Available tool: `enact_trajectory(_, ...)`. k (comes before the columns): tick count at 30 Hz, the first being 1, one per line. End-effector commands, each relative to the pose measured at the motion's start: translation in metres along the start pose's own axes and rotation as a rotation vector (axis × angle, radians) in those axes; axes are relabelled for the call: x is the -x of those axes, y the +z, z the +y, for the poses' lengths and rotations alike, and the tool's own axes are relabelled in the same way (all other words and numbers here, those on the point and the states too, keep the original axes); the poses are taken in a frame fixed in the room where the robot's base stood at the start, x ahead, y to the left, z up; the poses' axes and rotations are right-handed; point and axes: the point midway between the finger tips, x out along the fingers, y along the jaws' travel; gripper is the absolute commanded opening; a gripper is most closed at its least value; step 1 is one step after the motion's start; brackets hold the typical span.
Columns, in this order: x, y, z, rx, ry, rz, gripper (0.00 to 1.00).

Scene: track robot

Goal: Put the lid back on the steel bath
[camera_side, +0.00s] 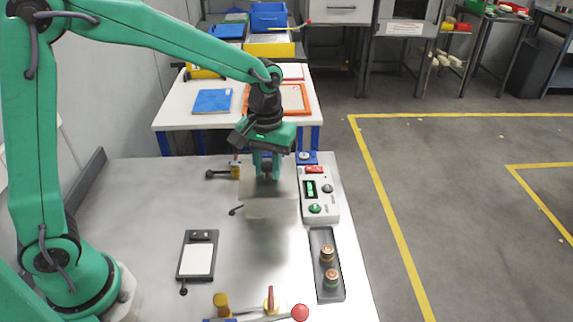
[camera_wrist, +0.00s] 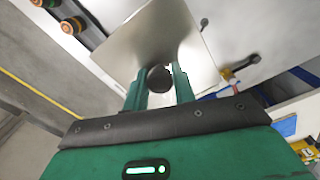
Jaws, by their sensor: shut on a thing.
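My gripper (camera_side: 267,171) points down over the steel bath (camera_side: 271,209), its fingers shut on the dark round knob of the lid. In the wrist view the knob (camera_wrist: 159,79) sits between the two green fingers (camera_wrist: 160,92). The lid (camera_wrist: 150,38) is a flat, shiny square plate, and it hides what lies under it in that view. In the side view the pale bath stands directly below my gripper, with its front face showing. Lid and bath blend in colour there, so I cannot tell whether they touch.
A control box (camera_side: 319,195) with a green display stands close to the right. A dark tray (camera_side: 327,265) with two knobs lies nearer the front. A black-handled valve (camera_side: 222,173) is at the left. A black clipboard-like pad (camera_side: 198,257) lies front left. The bench's left side is mostly clear.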

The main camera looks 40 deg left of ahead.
Motion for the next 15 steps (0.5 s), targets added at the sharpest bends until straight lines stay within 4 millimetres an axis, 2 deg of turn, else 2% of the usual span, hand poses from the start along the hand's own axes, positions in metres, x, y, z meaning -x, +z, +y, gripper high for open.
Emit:
enact_trajectory(1, 0.003, -0.014, -0.004, 0.005, 0.001, 0.001, 0.02)
enact_trajectory(6, 0.011, -0.048, -0.015, 0.003, 0.0, 0.0, 0.02)
enact_trajectory(10, 0.015, -0.064, -0.022, 0.001, 0.0, 0.0, 0.02)
enact_trajectory(15, 0.018, -0.072, -0.026, -0.001, 0.0, 0.0, 0.02)
